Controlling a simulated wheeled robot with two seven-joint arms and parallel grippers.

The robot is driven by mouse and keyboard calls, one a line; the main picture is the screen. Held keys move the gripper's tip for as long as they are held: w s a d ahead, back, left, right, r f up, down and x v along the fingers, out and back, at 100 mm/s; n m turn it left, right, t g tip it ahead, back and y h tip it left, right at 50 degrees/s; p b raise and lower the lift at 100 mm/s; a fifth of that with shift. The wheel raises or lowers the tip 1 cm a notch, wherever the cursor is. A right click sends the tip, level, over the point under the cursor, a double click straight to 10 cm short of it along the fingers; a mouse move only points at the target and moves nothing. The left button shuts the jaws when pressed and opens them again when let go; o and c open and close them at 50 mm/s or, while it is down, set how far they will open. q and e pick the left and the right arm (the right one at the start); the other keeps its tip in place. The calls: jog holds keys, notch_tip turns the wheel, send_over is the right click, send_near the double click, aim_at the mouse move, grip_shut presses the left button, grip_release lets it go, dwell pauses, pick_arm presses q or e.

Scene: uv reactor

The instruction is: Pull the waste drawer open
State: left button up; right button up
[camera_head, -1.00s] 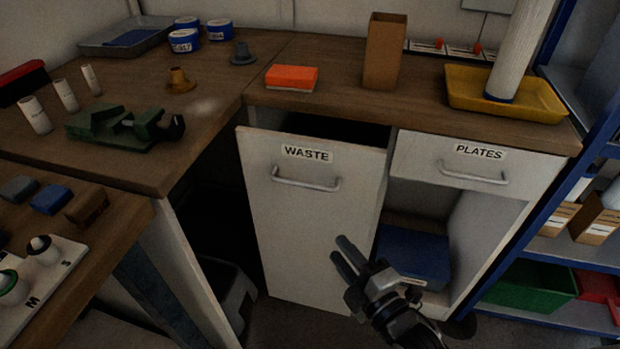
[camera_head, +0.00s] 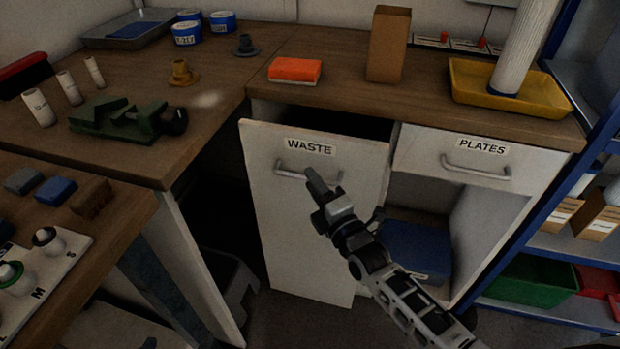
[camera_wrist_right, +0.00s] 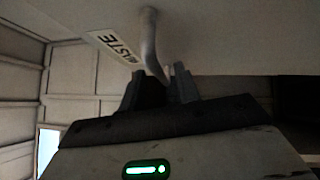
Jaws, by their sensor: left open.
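The waste drawer (camera_head: 300,225) has a tall white front with a WASTE label (camera_head: 310,147) and a metal bar handle (camera_head: 288,174). Its front stands forward of the cabinet, with a dark gap behind its top edge. My right gripper (camera_head: 316,182) is at the right half of the handle, reaching up from the lower right. In the right wrist view, its two fingers (camera_wrist_right: 168,84) stand close together on either side of the handle (camera_wrist_right: 149,40) and look shut on it. The fingers hide part of the bar. My left gripper is not in view.
The PLATES drawer (camera_head: 460,160) is shut to the right, above an open space with a blue box (camera_head: 418,246). The wooden worktop (camera_head: 345,92) overhangs behind the waste drawer. A table (camera_head: 120,215) stands at the left. The floor in front is partly clear.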

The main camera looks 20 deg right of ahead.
jog(key=shift+x, duration=1.1)
pick_arm(q)
jog(key=shift+s, duration=0.1)
jog(key=shift+f, duration=0.1)
pick_arm(e)
grip_shut()
pick_arm(q)
jog(key=p, duration=0.2)
jog(key=r+p, duration=0.1)
jog(key=p, duration=0.1)
jog(key=shift+s+a+r+m+g+y, duration=0.1)
jog(key=shift+a+m+g+y, duration=0.2)
pick_arm(e)
jog(key=s+a, duration=0.5)
jog(key=s, duration=0.2)
jog(key=shift+s, duration=0.4)
grip_release()
pick_arm(q)
jog(key=shift+r, duration=0.1)
